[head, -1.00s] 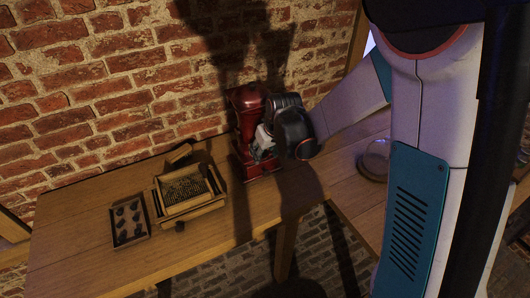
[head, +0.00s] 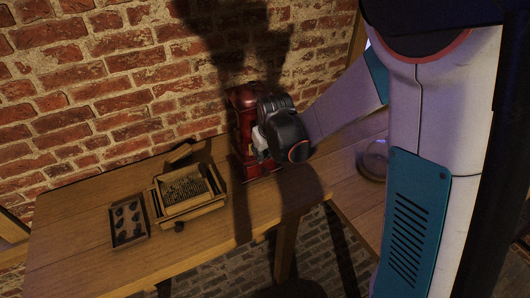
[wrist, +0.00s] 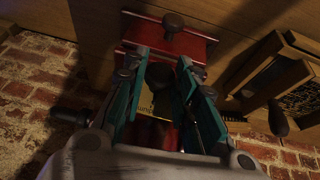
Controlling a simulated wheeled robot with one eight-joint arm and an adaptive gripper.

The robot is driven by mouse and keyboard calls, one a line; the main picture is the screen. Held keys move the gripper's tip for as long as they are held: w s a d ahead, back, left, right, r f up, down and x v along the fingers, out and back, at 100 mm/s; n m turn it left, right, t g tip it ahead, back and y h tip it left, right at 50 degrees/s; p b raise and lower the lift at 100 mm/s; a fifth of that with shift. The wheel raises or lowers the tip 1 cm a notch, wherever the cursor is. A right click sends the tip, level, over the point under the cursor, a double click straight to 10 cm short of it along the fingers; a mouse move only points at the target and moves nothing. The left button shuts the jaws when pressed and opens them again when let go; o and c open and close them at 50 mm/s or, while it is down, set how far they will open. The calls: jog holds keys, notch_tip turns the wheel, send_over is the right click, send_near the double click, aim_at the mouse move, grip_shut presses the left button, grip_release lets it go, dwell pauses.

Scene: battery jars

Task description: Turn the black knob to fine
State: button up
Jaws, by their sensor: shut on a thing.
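The red grinder-like machine (head: 243,98) stands on the wooden table against the brick wall. In the wrist view its red base (wrist: 195,45) shows at the top, with a small dark round knob (wrist: 173,22) on it. The black knob (wrist: 160,74) sits lower on the machine, between the teal fingers of my gripper (wrist: 158,80), which is shut on it. A small brass plate (wrist: 147,105) shows by the knob; its lettering is too small to read. In the head view my gripper (head: 262,142) is at the machine's front, and my wrist hides the knob.
A wooden box (head: 158,204) with dark grains stands left of the machine. A small tray (head: 147,232) of dark pieces lies farther left. A round glass-like dish (head: 373,163) is at the right. The table front between the box and machine is clear.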

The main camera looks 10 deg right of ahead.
jog(key=h+b, duration=0.2)
jog(key=n+t+h+b, duration=0.1)
jog(key=h+b, duration=0.1)
jog(key=a+f+t+h+b, duration=0.1)
jog(key=h+b, duration=0.1)
jog(key=shift+s+a+n, duration=0.1)
jog(key=shift+n, duration=0.2)
jog(key=t+h+b, duration=0.1)
jog(key=h+b, duration=0.1)
jog(key=b, duration=0.1)
jog(key=shift+a+n+h, duration=0.1)
jog(key=shift+n+h, duration=0.2)
jog(key=shift+c, duration=0.2)
jog(key=shift+h+b, duration=0.5)
jog(key=shift+b, duration=0.2)
jog(key=shift+o, duration=0.2)
jog(key=shift+s, duration=0.1)
jog(key=shift+c, duration=0.2)
jog(key=o, duration=1.1)
jog(key=shift+c, duration=0.2)
